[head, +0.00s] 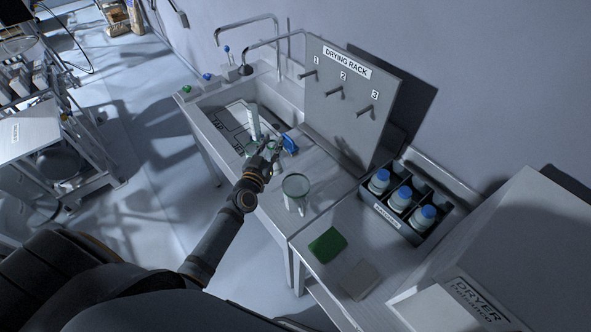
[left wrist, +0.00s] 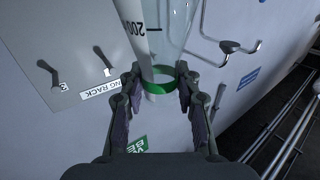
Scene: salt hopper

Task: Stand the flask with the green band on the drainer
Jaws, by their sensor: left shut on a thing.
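My left gripper (head: 268,148) is shut on the flask with the green band. The flask shows in the left wrist view (left wrist: 175,35) as clear glass with a 200 mark, and its green band (left wrist: 158,90) lies between the fingertips. In the head view the gripper is over the edge of the sink (head: 213,108), and the flask is small and partly hidden there. The light grey drainer (head: 325,168) lies beside the sink, below the rack board. My right gripper is not in view.
A drying rack board (head: 345,105) with three pegs stands behind. A clear round vessel with a greenish rim (head: 296,186) stands near the front edge. A blue item (head: 289,144) is by the gripper. A crate (head: 398,222) of blue-capped bottles and a green cloth (head: 327,245) lie right.

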